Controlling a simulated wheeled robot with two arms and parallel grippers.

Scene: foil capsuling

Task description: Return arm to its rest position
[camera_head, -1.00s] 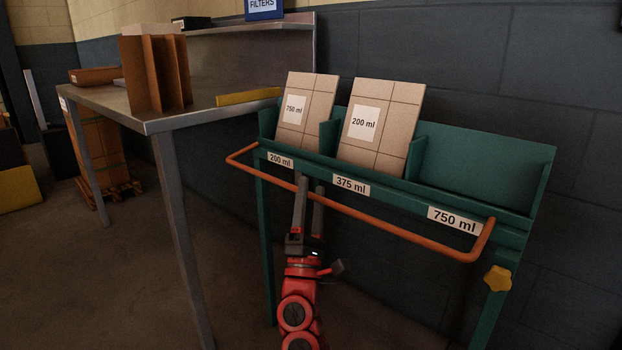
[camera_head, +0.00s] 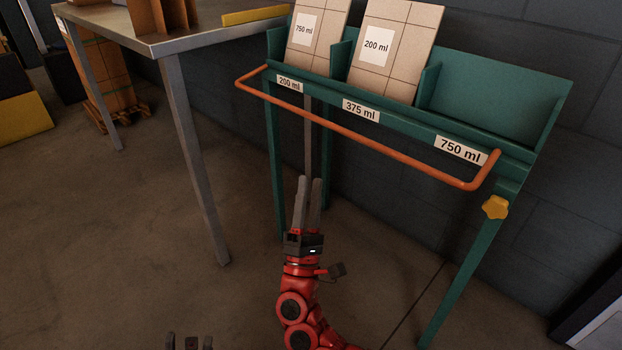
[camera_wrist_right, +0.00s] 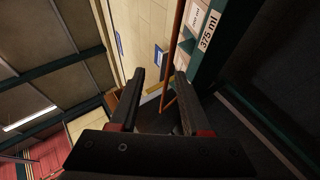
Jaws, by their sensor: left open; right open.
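My right gripper (camera_head: 308,184) is on the red arm in the middle of the head view. It is open and empty, fingers pointing up, below the orange rail (camera_head: 370,142) of the green rack (camera_head: 500,90). It also shows in the right wrist view (camera_wrist_right: 160,84), with nothing between its fingers. My left gripper (camera_head: 190,341) just shows at the bottom edge of the head view, open and empty. A box labelled 750 ml (camera_head: 316,50) stands in the rack compartment marked 200 ml. A box labelled 200 ml (camera_head: 400,50) stands in the compartment marked 375 ml. The compartment marked 750 ml is empty.
A metal table (camera_head: 152,40) with a brown divider (camera_head: 160,15) and a yellow strip (camera_head: 254,15) stands left of the rack. A yellow knob (camera_head: 495,207) sits on the rack's right leg. The floor (camera_head: 120,240) in front is clear.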

